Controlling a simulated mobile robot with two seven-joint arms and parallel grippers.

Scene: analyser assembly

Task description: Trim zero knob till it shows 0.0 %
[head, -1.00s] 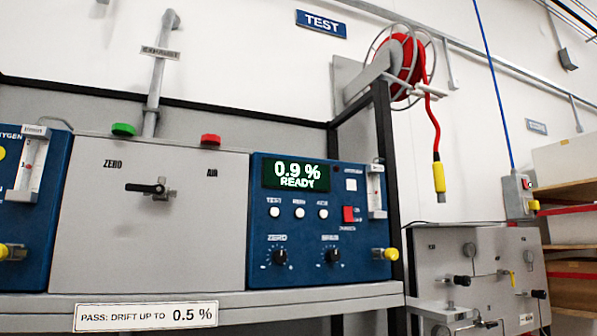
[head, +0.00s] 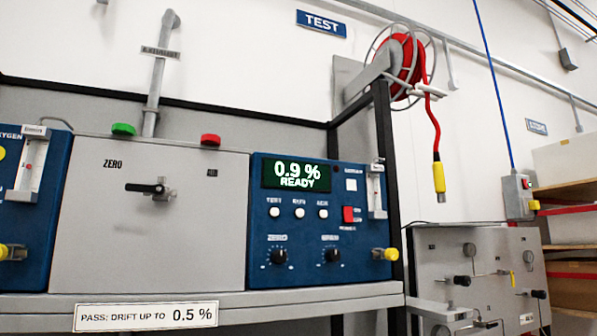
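The blue analyser panel (head: 348,232) is at the middle of the head view. Its green display (head: 296,176) reads 0.9 % and READY. The black zero knob (head: 279,257) is at the panel's lower left. A second black knob (head: 333,256) is to its right, its label too blurred to read now. Neither of my grippers is in view, and nothing touches the zero knob.
Left of the panel is a grey plate with a black-handled valve (head: 150,188) marked ZERO. A shelf edge with a pass label (head: 146,316) runs below. A red hose reel (head: 400,66) hangs at upper right. The space before the panel is clear.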

